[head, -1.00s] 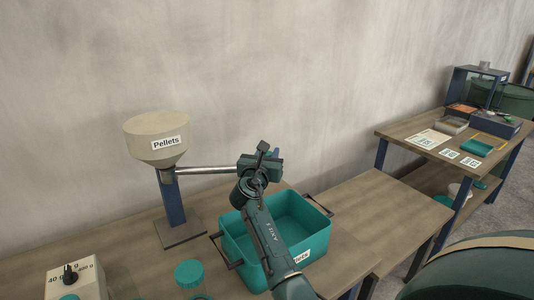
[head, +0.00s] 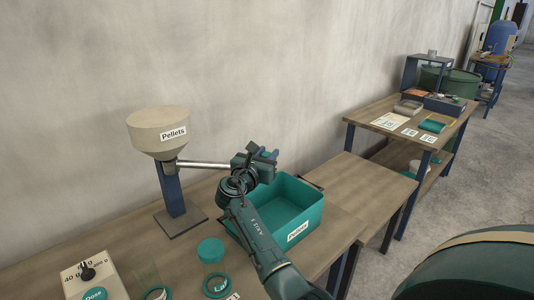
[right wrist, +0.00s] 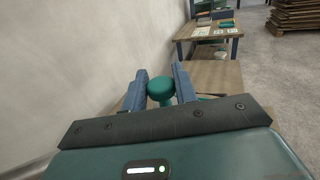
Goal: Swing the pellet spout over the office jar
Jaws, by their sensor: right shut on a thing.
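The beige hopper labelled Pellets (head: 160,130) stands on a blue post at the left. Its silver spout arm (head: 203,165) reaches right from under the hopper to my right gripper (head: 264,158). In the right wrist view, the right gripper (right wrist: 160,88) is shut on the round teal spout knob (right wrist: 160,91). The gripper is above the teal bin. A teal lid (head: 210,249) and a ringed jar marked Lab (head: 217,286) are near the front. Another teal ring (head: 157,293) is cut by the lower edge; I cannot tell which jar is the office one. My left gripper is not in view.
The teal pellet bin (head: 311,219) sits on the bench below my right arm. A dose box with a dial (head: 93,278) is at the front left. The bench top right of the bin (head: 358,190) is clear. A second table (head: 375,111) with trays and cards stands farther right.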

